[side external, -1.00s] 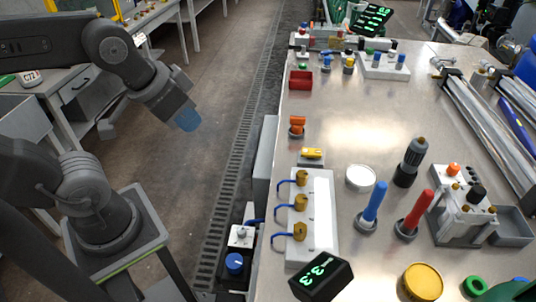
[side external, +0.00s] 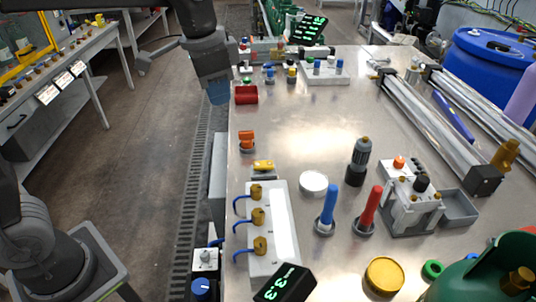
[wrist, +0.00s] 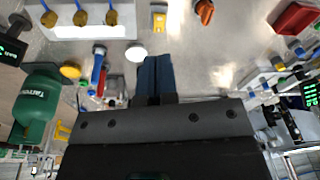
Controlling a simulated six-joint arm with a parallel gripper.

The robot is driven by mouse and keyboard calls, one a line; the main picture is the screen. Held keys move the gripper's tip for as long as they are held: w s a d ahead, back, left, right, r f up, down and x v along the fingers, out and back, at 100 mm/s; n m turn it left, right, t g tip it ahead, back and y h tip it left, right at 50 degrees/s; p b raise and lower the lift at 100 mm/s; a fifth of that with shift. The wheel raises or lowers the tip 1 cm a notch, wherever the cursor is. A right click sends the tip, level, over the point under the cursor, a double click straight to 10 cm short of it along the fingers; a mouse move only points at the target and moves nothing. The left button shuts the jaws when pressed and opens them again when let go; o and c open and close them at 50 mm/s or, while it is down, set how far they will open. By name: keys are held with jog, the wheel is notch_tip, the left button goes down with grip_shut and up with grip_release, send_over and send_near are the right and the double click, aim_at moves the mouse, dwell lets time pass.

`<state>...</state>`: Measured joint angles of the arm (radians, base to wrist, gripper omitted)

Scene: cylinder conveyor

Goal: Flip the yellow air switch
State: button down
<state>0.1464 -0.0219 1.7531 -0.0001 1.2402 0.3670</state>
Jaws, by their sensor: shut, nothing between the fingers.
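The yellow air switch (side external: 263,165) is a small yellow piece on a pale base, near the table's left edge, just behind a white block with brass fittings. It also shows at the top of the wrist view (wrist: 159,18). My gripper (side external: 218,93) hangs over the table's left edge beside the red bin, well behind the switch and apart from it. Its blue fingers (wrist: 157,76) are together and empty in the wrist view.
An orange fitting (side external: 246,140) stands just behind the switch, with the red bin (side external: 245,95) farther back. The white block (side external: 283,222) with blue hoses lies in front. Blue (side external: 328,206) and red (side external: 369,208) upright handles stand to the right. The table's middle is clear.

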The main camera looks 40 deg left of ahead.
aim_at(268, 163)
jog(key=w+d+f+m+g, duration=0.2)
jog(key=w+d+f+m, duration=0.1)
jog(key=w, duration=0.5)
jog(key=shift+d, duration=0.9)
jog(key=shift+f, duration=0.1)
notch_tip(268, 163, down, 14)
